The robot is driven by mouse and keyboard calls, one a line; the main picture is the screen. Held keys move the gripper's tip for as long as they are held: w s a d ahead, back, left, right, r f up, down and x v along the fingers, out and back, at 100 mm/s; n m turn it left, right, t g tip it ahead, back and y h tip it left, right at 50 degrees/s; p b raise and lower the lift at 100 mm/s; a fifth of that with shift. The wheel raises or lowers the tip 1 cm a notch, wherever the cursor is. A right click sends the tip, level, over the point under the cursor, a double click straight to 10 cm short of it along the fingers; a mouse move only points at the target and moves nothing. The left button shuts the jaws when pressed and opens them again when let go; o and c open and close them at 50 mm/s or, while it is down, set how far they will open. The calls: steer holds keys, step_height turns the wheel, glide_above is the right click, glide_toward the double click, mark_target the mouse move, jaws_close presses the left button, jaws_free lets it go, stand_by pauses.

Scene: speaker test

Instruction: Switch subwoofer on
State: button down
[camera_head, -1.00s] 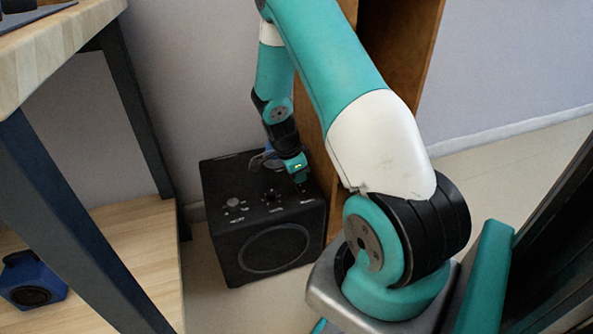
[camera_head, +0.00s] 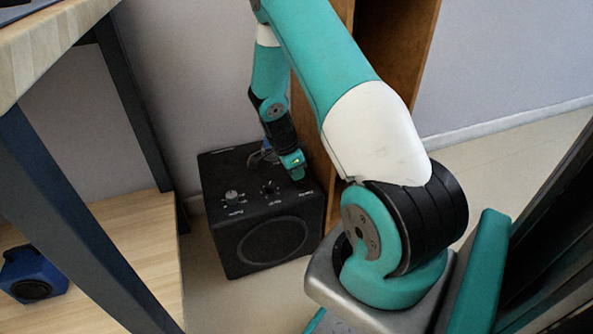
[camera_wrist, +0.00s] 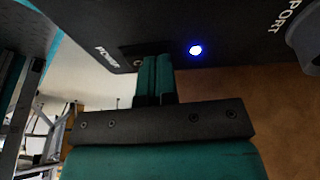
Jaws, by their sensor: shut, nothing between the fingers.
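The subwoofer is a black box (camera_head: 268,243) on the floor, with a round driver on its front. Its top has knobs and white labels. My gripper (camera_head: 297,177) is shut and empty, its tips at the right front of the top. In the wrist view my teal fingers (camera_wrist: 153,60) are together at a dark recess (camera_wrist: 133,50) beside the label "POWER". The tips hide most of the recess, so the switch's position and any contact cannot be told. A small blue light (camera_wrist: 195,50) glows right of the fingers.
A wooden panel (camera_head: 318,140) stands close to the subwoofer's right side. A table with dark legs (camera_head: 130,100) and a low wooden shelf (camera_head: 140,235) is at the left; a blue speaker (camera_head: 33,275) sits on the shelf.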

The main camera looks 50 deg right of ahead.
steer(key=shift+s+a+r+p, duration=0.3)
steer(key=shift+s+a+p, duration=0.1)
steer(key=shift+s, duration=0.2)
steer(key=r+p, duration=0.4)
steer(key=shift+w+d+r, duration=0.2)
steer(key=shift+w+r, duration=0.05)
steer(key=shift+r, duration=0.1)
steer(key=p+v, duration=0.4)
steer(key=v, duration=0.5)
steer(key=shift+w, duration=0.35)
